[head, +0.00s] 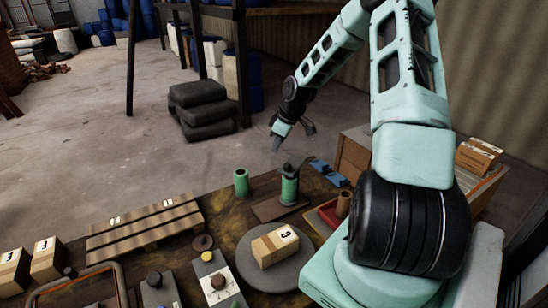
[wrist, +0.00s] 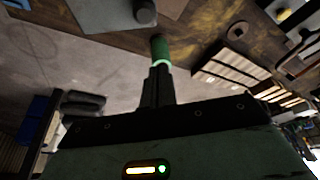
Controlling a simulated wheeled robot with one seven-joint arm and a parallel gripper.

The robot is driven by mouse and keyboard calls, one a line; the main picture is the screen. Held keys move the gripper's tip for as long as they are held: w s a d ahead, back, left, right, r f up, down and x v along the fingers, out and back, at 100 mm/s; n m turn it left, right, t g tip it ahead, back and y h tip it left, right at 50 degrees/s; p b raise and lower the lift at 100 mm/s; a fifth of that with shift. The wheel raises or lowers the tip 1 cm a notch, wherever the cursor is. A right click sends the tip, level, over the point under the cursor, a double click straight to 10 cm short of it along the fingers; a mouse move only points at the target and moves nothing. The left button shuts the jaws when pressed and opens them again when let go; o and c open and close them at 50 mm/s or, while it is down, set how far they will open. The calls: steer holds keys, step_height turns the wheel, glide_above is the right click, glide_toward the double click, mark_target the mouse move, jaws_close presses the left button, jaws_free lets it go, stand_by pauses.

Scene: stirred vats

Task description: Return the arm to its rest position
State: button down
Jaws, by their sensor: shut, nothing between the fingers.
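My arm reaches from the right of the head view out over the far side of the workbench (head: 215,212). My gripper (head: 277,147) hangs beyond the bench's far edge, with nothing in it. In the wrist view the two dark fingers (wrist: 157,72) lie together, shut and empty. A green cylinder (wrist: 160,50) shows just past the fingertips there; I cannot tell whether it is close to them. In the head view one green cylinder (head: 241,183) stands alone, and another green cylinder (head: 289,191) with a dark top stands on a brown base.
A labelled box (head: 275,244) sits on a grey round plate (head: 250,274). A slatted wooden rack (head: 145,229), two boxes (head: 46,259) at left, a knobbed panel (head: 216,282) and blue pieces (head: 329,173) crowd the bench. Dark stacked sacks (head: 204,108) lie on the open floor behind.

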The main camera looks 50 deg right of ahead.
steer(key=shift+v, duration=2.05)
steer(key=s+a+r+n+g, duration=0.1)
steer(key=s+a+r, duration=0.15)
steer(key=a, duration=1.35)
steer(key=s+a+r+n+g, duration=0.1)
steer(key=s+a+r+g, duration=0.15)
steer(key=a, duration=1.25)
steer(key=s+a+r, duration=0.2)
steer(key=s+a, duration=0.5)
steer(key=s, duration=0.3)
steer(key=s+a+r+n, duration=0.1)
steer(key=s+a, duration=0.6)
steer(key=s, duration=0.4)
steer(key=shift+s+a+r+h, duration=0.25)
steer(key=shift+a+r+h, duration=0.05)
steer(key=shift+r+h, duration=0.1)
